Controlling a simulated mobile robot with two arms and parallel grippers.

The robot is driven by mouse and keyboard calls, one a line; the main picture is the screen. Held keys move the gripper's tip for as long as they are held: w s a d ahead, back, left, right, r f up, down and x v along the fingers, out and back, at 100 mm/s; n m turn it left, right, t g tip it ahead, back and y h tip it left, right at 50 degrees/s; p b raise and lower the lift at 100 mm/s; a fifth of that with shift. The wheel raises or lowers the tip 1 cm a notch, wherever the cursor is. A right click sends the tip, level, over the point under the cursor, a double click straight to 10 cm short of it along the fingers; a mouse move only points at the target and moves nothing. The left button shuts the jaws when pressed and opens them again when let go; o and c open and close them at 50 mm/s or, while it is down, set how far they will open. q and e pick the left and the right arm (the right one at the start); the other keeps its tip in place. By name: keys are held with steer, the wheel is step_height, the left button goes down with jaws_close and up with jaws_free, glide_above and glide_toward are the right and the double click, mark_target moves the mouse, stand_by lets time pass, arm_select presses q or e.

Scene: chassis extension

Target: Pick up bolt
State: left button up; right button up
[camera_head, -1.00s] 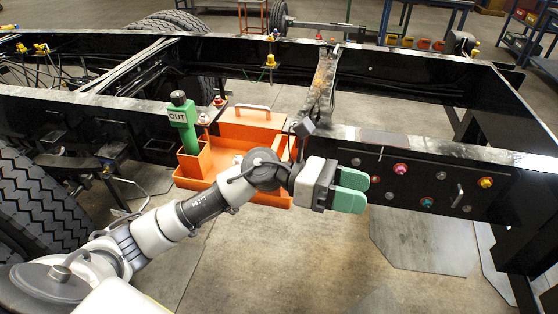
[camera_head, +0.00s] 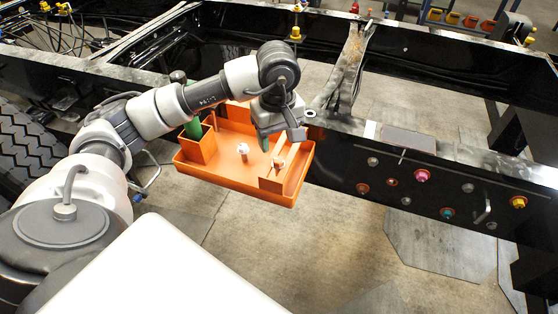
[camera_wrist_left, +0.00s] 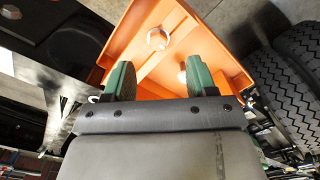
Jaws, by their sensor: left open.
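An orange tray (camera_head: 222,178) hangs at the near side of the black chassis rail. Two light-coloured bolts show in it: one bolt (camera_head: 243,150) on the tray floor and another bolt (camera_head: 278,164) in the right-hand part. In the left wrist view, one bolt (camera_wrist_left: 157,39) is beyond the fingertips, and the other bolt (camera_wrist_left: 182,76) is close to the right finger in the picture. My left gripper (camera_head: 268,143) points down over the tray's right half. Its green fingers (camera_wrist_left: 160,76) are open with no bolt held between them. My right gripper is not in view.
A green tool (camera_head: 193,128) stands in the tray's left holder. The chassis rail (camera_head: 460,150) runs just behind the tray, with a metal cross-piece (camera_head: 350,65) beside the gripper. A tyre (camera_head: 25,150) is at the left. Open floor lies in front.

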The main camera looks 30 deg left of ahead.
mark_target(278, 158)
arm_select(q)
steer(key=shift+w+f, duration=0.1)
steer(key=shift+f, duration=0.55)
step_height(278, 158, down, 4)
steer(key=shift+r+p, duration=0.2)
steer(key=shift+p, duration=0.65)
steer(key=shift+f, duration=0.55)
jaws_close()
steer(key=shift+r, duration=0.1)
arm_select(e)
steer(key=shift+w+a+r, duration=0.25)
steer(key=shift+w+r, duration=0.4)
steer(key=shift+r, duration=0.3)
arm_select(q)
steer(key=shift+w+r, duration=0.1)
